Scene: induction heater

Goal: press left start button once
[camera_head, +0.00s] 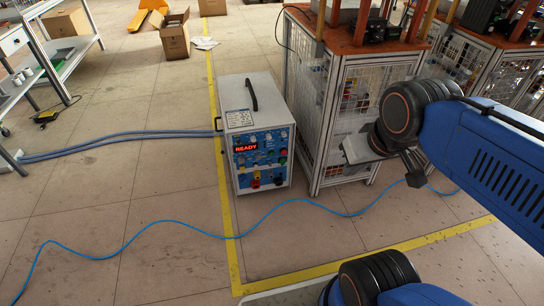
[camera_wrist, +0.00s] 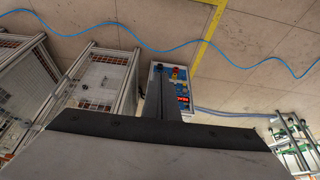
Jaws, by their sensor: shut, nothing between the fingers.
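The induction heater (camera_head: 245,110) is a light grey box with a black top handle, standing on the floor. Its blue front panel (camera_head: 262,165) has a red lit READY display (camera_head: 246,147) and several small coloured buttons and knobs. They are too small for me to tell which is the left start button. In the wrist view the heater's panel (camera_wrist: 172,76) shows beyond the fingers, partly hidden by them. My gripper (camera_head: 415,178) is to the right of the heater, well apart from it. In the wrist view its dark fingers (camera_wrist: 162,82) are together and empty.
A metal-framed mesh cabinet (camera_head: 335,120) with an orange-brown top stands close right of the heater. A blue cable (camera_head: 180,222) winds over the floor in front. Yellow tape (camera_head: 226,200) marks the floor. Cardboard boxes (camera_head: 174,38) and a shelf trolley (camera_head: 60,55) are farther back left.

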